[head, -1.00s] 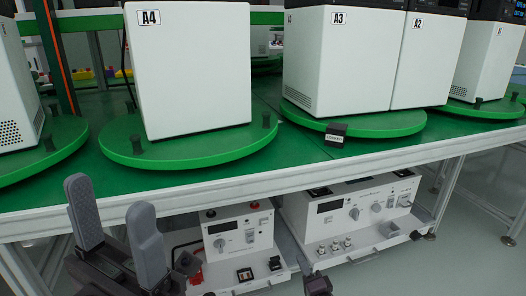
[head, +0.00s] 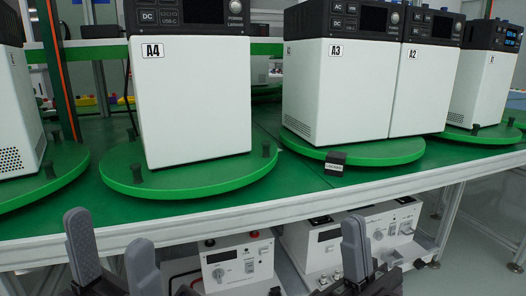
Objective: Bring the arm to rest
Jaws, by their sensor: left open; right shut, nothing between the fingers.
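My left gripper (head: 113,256) is at the lower left in the head view, in front of the table's front edge. Its two grey fingers stand upright and apart, with nothing between them. My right gripper (head: 355,248) is at the lower middle, also in front of the table and below its top. Its fingers are together and hold nothing. Both grippers are apart from the devices on the table. Most of both arms is out of view.
The green table (head: 285,197) carries several round green turntables, including one (head: 215,185) under the white A4 unit (head: 192,105). The A3 unit (head: 335,90) and A2 unit (head: 420,90) share another. White instrument boxes (head: 238,262) stand below, partly behind my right gripper.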

